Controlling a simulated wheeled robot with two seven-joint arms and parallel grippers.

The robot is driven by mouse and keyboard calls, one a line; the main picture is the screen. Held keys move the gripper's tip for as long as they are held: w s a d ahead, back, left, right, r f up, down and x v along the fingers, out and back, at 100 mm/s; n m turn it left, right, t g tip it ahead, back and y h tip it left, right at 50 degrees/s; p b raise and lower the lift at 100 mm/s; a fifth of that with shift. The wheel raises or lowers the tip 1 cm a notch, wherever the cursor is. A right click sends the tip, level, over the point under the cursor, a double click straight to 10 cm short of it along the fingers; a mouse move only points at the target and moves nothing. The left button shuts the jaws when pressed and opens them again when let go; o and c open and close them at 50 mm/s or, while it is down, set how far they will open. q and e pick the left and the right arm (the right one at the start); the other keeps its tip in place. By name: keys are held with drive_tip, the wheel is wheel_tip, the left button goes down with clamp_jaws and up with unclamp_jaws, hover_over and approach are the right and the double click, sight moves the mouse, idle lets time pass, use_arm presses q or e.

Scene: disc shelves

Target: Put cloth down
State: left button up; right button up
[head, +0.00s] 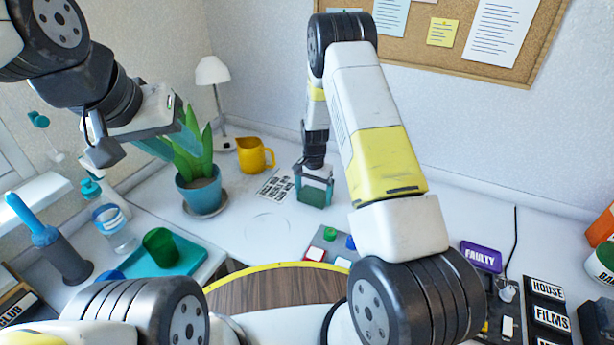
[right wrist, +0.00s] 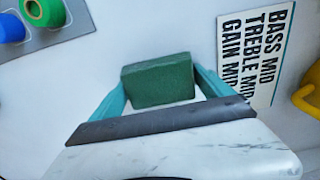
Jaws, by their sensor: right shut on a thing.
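My right gripper (head: 314,186) is shut on a dark green, block-shaped thing, which I take to be the cloth (head: 313,198). In the right wrist view the green cloth (right wrist: 158,80) sits between the two teal fingers (right wrist: 160,92). It is low over the white table, between the label sheet and the button panel; I cannot tell whether it touches the table. My left gripper (head: 150,135) is up at the left, in front of the plant. Its fingers are partly lost against the leaves, so its opening is unclear.
A printed label sheet (head: 274,186) lies beside the right gripper, with a yellow jug (head: 254,155) behind it. A panel with coloured buttons (head: 330,246) is in front. A potted plant (head: 200,190), bottle (head: 112,226) and teal tray (head: 190,262) stand left. Bare table lies around the cloth.

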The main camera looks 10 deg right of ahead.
drive_tip(key=shift+f, duration=0.15)
drive_tip(key=o, duration=1.2)
wheel_tip(320, 180, up, 12)
wheel_tip(320, 180, up, 10)
drive_tip(key=n+t, duration=0.1)
hover_over(313, 193)
drive_tip(key=s, duration=0.3)
drive_tip(key=s+d+r+n+t+y, duration=0.1)
drive_tip(key=s+r+n+t+y, duration=0.1)
drive_tip(key=s+r, duration=0.7)
drive_tip(key=s+r+n+t, duration=0.1)
drive_tip(key=s+r, duration=0.2)
drive_tip(key=s, duration=0.3)
drive_tip(key=s+r+n+t, duration=0.1)
drive_tip(key=s+r+n, duration=0.1)
drive_tip(key=s, duration=0.4)
drive_tip(key=s+r+n+t, duration=0.1)
drive_tip(key=s+r, duration=0.4)
drive_tip(key=shift+s+d+r, duration=0.1)
drive_tip(key=shift+s+d, duration=0.25)
drive_tip(key=shift+s, duration=0.05)
